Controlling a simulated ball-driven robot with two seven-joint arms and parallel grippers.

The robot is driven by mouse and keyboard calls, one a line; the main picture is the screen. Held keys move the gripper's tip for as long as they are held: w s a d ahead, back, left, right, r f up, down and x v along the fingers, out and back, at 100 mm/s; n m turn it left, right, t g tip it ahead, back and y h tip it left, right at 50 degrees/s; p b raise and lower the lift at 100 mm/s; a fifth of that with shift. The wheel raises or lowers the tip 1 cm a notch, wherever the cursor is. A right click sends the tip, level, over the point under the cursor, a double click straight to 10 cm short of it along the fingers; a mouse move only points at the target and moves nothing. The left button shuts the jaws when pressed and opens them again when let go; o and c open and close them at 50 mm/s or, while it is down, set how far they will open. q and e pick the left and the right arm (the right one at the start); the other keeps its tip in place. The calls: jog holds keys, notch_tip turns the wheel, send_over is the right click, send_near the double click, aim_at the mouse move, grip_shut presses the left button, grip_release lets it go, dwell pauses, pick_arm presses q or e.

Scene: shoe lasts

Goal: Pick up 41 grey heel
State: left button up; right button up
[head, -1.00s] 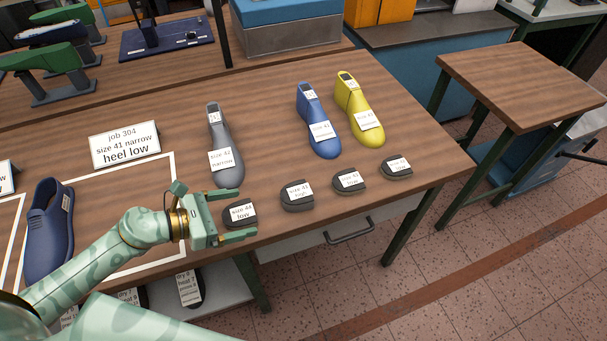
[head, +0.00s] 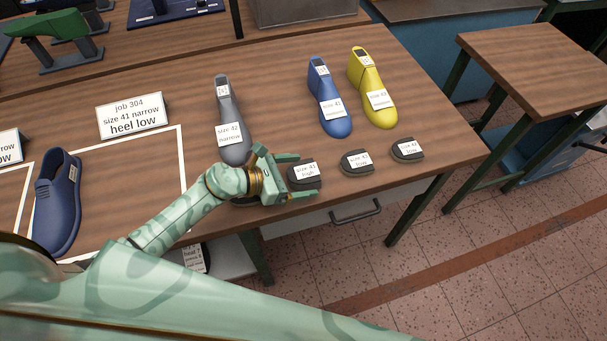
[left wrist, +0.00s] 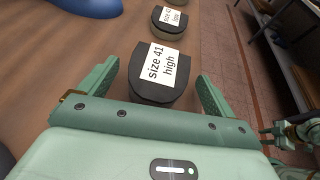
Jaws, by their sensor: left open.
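A dark grey heel labelled "size 41 high" (head: 304,172) lies flat on the wooden bench near its front edge. It also shows in the left wrist view (left wrist: 162,78), between my spread fingers. My left gripper (head: 295,177) is open and low over the bench, its fingers either side of the near part of this heel. In the left wrist view my left gripper (left wrist: 158,80) holds nothing. I cannot tell whether a finger touches the heel. Another dark heel (head: 240,201) is mostly hidden under my left wrist. Part of my right arm shows at the left wrist view's right edge.
Two more dark heels, one (head: 357,161) and another (head: 407,150), lie to the right along the bench edge. Behind stand a grey last (head: 226,105), a blue last (head: 329,97) and a yellow last (head: 371,90). A sign (head: 131,115) reads "job 304, size 41 narrow, heel low".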

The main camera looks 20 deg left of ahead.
aim_at(308, 175)
pick_arm(q)
jog(key=x, duration=0.3)
jog(key=shift+a, duration=0.1)
jog(key=c, duration=1.1)
jog(key=shift+r, duration=0.1)
